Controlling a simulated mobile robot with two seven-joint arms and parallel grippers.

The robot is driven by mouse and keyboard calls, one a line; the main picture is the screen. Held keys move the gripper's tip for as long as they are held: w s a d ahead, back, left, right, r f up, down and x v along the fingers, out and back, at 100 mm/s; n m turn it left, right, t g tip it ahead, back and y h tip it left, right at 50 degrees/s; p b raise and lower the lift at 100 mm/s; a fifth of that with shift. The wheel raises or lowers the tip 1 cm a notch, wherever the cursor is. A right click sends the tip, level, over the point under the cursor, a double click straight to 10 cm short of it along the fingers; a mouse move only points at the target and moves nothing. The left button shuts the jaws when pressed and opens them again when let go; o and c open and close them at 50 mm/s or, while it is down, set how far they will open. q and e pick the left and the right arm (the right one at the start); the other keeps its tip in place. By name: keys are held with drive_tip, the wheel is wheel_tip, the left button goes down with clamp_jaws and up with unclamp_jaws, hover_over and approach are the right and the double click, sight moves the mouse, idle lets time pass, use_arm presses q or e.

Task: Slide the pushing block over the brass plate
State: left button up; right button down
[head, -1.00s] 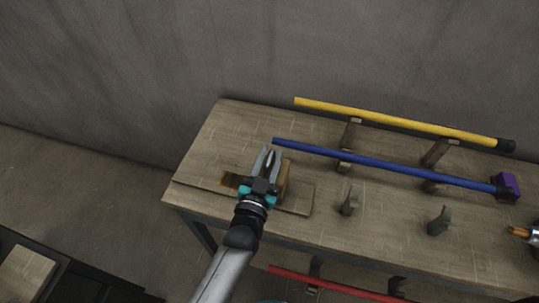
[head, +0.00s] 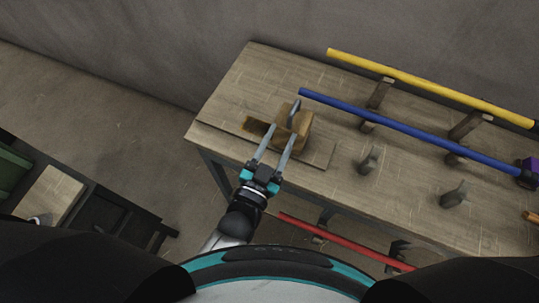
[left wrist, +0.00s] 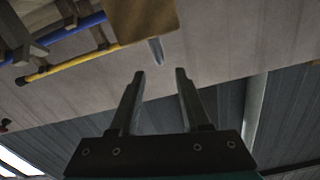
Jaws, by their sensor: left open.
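The pushing block (head: 303,127) is a brown wooden block with a grey upright handle (head: 293,112). It stands on a low wooden board (head: 313,156) at the left end of the workbench. The brass plate (head: 250,124) shows as a dark golden patch just left of the block; any part under the block is hidden. My left gripper (head: 281,133) is open and empty, its fingers pointing at the block's near side. In the left wrist view, the block (left wrist: 145,15) and its handle (left wrist: 156,50) are beyond the open fingertips (left wrist: 159,74), with a gap between.
A blue pole (head: 400,122) and a yellow pole (head: 430,82) rest on wooden supports right of the block. Two short pegs stand on the workbench (head: 240,80). A red pole (head: 345,243) lies below. The bench's back left is clear.

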use_arm(q)
drive_tip(key=v, duration=0.5)
drive_tip(key=shift+s+a, duration=0.15)
drive_tip(key=shift+s, duration=0.15)
drive_tip(key=s+a+f+n+g+y+b, duration=0.1)
drive_tip(key=s+a+f+g+y+b, duration=0.2)
drive_tip(key=f, duration=1.2)
drive_tip(key=s+a+f+g+b, duration=0.3)
drive_tip(key=s+a+f+g, duration=0.15)
drive_tip(key=f, duration=0.95)
drive_tip(key=s+a+f+n+g+y+b, duration=0.1)
drive_tip(key=s+a+f+g, duration=0.3)
drive_tip(key=s+f, duration=0.4)
drive_tip(key=s+a+f+n+g+y+b, duration=0.1)
drive_tip(key=s+a+f+g+y+b, duration=0.1)
drive_tip(key=s+a+f+g, duration=0.2)
drive_tip(key=s+a+f, duration=0.1)
drive_tip(key=s+f, duration=0.2)
drive_tip(key=s, duration=0.2)
drive_tip(key=shift+s+a+f+n, duration=0.2)
drive_tip(key=shift+s+f+n, duration=0.15)
drive_tip(key=shift+f+n, duration=0.05)
